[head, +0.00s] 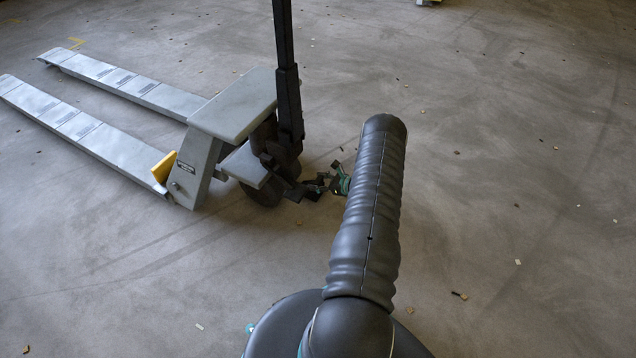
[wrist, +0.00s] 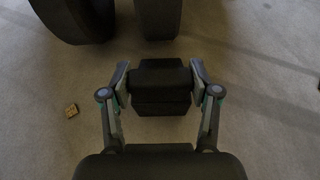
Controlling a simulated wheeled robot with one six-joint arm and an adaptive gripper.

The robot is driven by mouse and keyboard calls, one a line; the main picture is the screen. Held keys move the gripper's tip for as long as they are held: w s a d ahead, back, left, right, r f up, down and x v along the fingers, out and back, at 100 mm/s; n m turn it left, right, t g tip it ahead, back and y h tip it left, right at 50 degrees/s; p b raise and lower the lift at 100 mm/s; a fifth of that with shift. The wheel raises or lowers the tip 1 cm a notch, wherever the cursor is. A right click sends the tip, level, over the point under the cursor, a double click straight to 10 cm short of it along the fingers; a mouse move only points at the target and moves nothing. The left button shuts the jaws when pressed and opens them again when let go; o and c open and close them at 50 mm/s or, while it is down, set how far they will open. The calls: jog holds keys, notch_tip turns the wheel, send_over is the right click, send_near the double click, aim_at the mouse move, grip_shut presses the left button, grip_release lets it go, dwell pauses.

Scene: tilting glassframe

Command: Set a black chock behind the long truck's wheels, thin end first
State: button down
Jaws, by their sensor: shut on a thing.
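The long truck (head: 236,105) is a grey pallet truck with two long forks pointing to the upper left and a black upright handle. Its dark wheels (head: 262,190) sit under the handle end, and two of them (wrist: 75,18) show at the top of the wrist view. My gripper (wrist: 160,82) is shut on a black chock (wrist: 161,100), one finger at each side. The chock is just short of the wheels in the wrist view, with a strip of floor between. In the head view my gripper (head: 325,183) is close beside the wheels, partly hidden by my arm.
A yellow block (head: 163,167) is at the fork's base on the near side. Small wood chips lie scattered on the concrete floor, one (wrist: 71,110) left of my gripper in the wrist view. The floor to the right is otherwise open.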

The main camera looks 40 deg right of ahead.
jog(key=shift+c, duration=1.3)
grip_release()
jog(key=shift+r, duration=0.2)
jog(key=v, duration=1.2)
jog(key=shift+p, duration=0.35)
